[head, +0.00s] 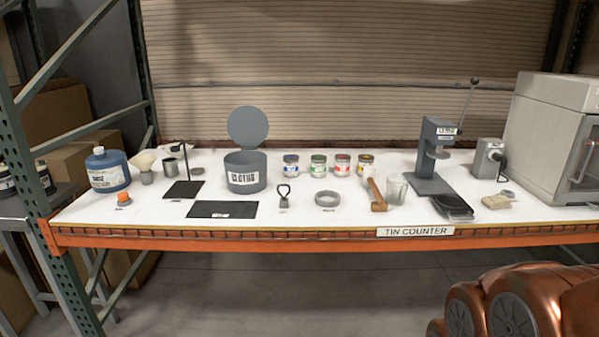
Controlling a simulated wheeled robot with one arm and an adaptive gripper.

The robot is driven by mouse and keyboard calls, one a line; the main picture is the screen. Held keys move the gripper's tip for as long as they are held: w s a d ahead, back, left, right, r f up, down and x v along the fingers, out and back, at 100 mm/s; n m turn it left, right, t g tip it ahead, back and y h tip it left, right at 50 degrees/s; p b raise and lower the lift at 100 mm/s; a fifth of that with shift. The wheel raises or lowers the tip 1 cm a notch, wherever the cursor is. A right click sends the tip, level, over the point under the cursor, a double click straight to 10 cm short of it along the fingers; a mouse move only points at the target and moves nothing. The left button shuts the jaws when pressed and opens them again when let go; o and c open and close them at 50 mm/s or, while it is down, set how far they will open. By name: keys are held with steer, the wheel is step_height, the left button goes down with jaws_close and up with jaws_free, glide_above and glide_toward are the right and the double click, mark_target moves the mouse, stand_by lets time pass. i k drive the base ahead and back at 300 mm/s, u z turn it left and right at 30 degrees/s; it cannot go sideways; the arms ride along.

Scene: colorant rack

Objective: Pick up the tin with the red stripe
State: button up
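The tin with the red stripe (342,166) stands upright on the white counter top, near the middle of the counter. It is in a row of small tins, between the tin with the green stripe (318,167) on its left and the tin with the yellow stripe (364,166) on its right. The tin with the blue stripe (290,166) is at the row's left end. Nothing covers the red-striped tin. My gripper is not in view.
An open grey drum (246,178) with its lid raised stands left of the tins. In front lie a grey ring (327,199) and a wooden-handled tool (377,196) beside a clear cup (396,190). A lever press (432,170) stands right. The orange front beam (300,244) edges the counter.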

mark_target(342, 167)
steer(key=z, duration=0.7)
steer(key=i, duration=0.95)
steer(key=z, duration=0.6)
steer(key=i, duration=0.85)
steer(key=u, duration=1.05)
steer(key=i, duration=0.75)
steer(key=u, duration=0.75)
